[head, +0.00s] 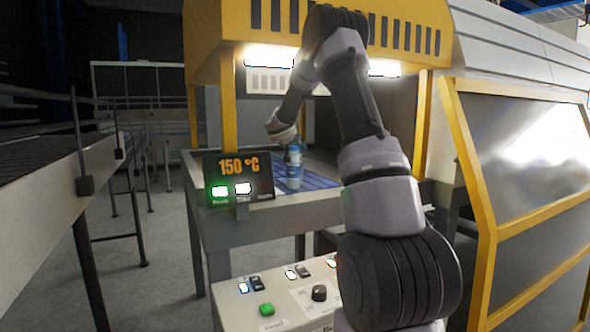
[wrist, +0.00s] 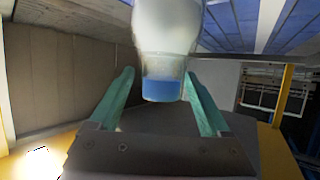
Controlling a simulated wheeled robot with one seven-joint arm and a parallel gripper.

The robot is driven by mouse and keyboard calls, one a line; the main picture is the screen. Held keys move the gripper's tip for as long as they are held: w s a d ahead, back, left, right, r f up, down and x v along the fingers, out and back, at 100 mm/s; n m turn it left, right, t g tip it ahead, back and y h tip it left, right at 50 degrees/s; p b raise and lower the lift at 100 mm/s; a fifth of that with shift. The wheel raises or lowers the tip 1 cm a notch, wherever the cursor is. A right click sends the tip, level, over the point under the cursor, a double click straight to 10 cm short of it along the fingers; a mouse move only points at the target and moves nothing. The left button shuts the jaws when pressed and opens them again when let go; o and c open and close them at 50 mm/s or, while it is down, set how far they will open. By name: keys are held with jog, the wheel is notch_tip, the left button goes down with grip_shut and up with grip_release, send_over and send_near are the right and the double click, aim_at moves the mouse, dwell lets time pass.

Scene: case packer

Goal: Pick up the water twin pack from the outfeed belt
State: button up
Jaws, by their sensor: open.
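My gripper (wrist: 160,76) is open, with a finger on either side of the cap and neck and a visible gap at the sides. In the head view my gripper (head: 294,144) is at the top of the pack, small and partly hidden.
A display reading 150 °C (head: 239,176) stands at the belt's front left corner. A control box (head: 280,297) with buttons is below it. The yellow machine frame (head: 228,95) rises around the outfeed opening. Another conveyor (head: 70,190) runs along the left, with floor between.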

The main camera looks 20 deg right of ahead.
grip_shut()
jog(key=shift+f, duration=0.1)
dwell(1.2)
